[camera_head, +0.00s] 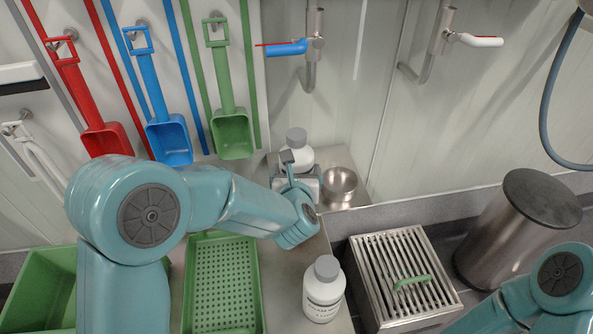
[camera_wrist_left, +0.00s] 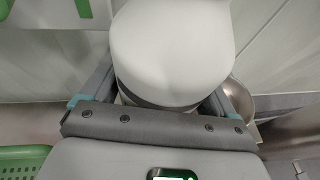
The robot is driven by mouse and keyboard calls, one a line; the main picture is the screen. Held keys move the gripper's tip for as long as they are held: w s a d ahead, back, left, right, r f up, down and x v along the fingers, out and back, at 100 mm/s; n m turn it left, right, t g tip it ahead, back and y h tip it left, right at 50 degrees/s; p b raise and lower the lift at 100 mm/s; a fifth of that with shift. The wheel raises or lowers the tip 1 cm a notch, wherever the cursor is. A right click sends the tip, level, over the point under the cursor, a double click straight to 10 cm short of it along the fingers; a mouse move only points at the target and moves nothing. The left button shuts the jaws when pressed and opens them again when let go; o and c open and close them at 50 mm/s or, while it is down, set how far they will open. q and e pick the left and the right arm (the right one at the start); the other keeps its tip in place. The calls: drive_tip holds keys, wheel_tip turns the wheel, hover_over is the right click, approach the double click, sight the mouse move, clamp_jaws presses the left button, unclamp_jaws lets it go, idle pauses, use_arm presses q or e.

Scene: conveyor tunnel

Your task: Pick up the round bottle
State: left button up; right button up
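A second white bottle with a grey cap and printed label (camera_head: 323,290) stands upright on the nearer counter, apart from my gripper. My right arm shows at the lower right, but its gripper is out of view.
A metal bowl (camera_head: 340,184) sits close to the right of the gripper. A slotted metal box (camera_head: 395,270) with a green handle and a steel cylinder (camera_head: 515,232) stand at right. A green perforated tray (camera_head: 222,285) lies below my left arm. Scoops (camera_head: 168,138) hang behind.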

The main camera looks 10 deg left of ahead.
sight(296, 141)
use_arm(q)
drive_tip(key=c, duration=0.5)
wheel_tip(296, 141, up, 10)
drive_tip(key=p, duration=0.3)
drive_tip(key=shift+r+p, duration=0.15)
drive_tip(key=shift+p, duration=0.2)
drive_tip(key=shift+w, duration=0.1)
drive_tip(key=o, duration=1.4)
drive_tip(key=c, duration=1)
